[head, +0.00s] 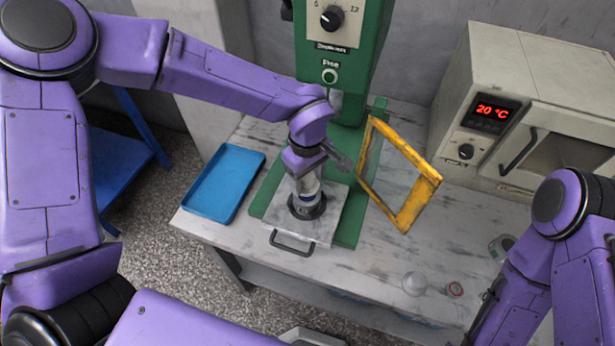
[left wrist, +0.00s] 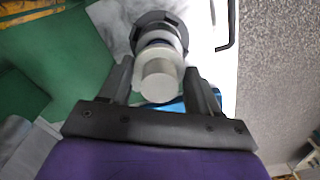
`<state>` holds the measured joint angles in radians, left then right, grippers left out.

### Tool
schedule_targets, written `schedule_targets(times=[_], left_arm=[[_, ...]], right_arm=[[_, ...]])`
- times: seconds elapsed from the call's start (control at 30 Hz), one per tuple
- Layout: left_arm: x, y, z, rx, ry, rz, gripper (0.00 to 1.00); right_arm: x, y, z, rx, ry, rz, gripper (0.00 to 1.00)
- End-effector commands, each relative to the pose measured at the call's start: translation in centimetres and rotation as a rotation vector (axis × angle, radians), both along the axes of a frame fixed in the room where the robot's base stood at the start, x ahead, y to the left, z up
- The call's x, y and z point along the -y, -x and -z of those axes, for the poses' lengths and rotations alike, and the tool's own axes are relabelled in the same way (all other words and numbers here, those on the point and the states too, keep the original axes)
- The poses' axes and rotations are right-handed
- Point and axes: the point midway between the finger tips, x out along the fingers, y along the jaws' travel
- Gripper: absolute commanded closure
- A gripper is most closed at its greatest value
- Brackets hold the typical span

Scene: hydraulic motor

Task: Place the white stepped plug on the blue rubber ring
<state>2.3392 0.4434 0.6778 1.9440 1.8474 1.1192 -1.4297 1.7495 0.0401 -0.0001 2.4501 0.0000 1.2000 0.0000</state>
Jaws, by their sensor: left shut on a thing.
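My left gripper (head: 310,174) is shut on the white stepped plug (left wrist: 158,82), whose narrower round end faces the wrist camera between the fingers. The plug (head: 308,187) is upright over a dark round holder (head: 308,212) on the press plate. A thin band of the blue rubber ring (left wrist: 158,42) shows below the plug in the left wrist view. I cannot tell whether plug and ring touch. Of my right gripper, only a dark part (head: 487,298) shows beside the right arm; its jaws cannot be made out.
The green press (head: 345,60) stands behind the handled plate (head: 272,226). A yellow-framed guard (head: 428,190) is right of it. A blue tray (head: 223,183) lies left. A beige oven (head: 470,100) stands back right.

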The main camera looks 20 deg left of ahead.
Motion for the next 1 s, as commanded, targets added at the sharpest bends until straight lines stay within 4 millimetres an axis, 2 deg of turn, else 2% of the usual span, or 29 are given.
schedule_targets(times=[0.03,0.13,0.43,0.47,0.53,0.83,0.93,1.0], left_arm=[[0.0,0.1,0.5,-0.002,-0.004,0.004,0.69],[0.0,0.0,1.5,0.0,-0.001,0.001,0.69],[0.0,0.0,1.9,-0.001,0.001,0.001,0.69],[0.0,0.0,1.9,0.0,0.0,0.0,0.35],[0.1,0.0,1.9,0.001,0.001,0.0,0.12],[0.1,0.0,1.7,0.001,0.0,0.0,0.12],[0.1,0.0,0.8,0.003,0.002,-0.001,0.12],[0.1,-0.1,-0.7,0.004,0.003,-0.002,0.12]], right_arm=[[0.0,0.0,-0.7,0.0,0.0,0.0,0.57],[0.0,0.0,-0.8,0.0,0.0,0.0,0.57],[0.0,0.0,-0.6,0.001,-0.001,0.0,0.57],[0.0,0.0,-0.7,0.001,-0.001,0.0,0.57],[0.0,0.0,-0.7,0.001,-0.001,0.0,0.57],[0.0,0.0,-0.7,0.0,0.0,0.0,0.57],[0.0,0.0,-0.4,0.0,0.0,0.0,0.57],[0.0,0.0,-0.1,0.0,0.0,0.0,0.57]])
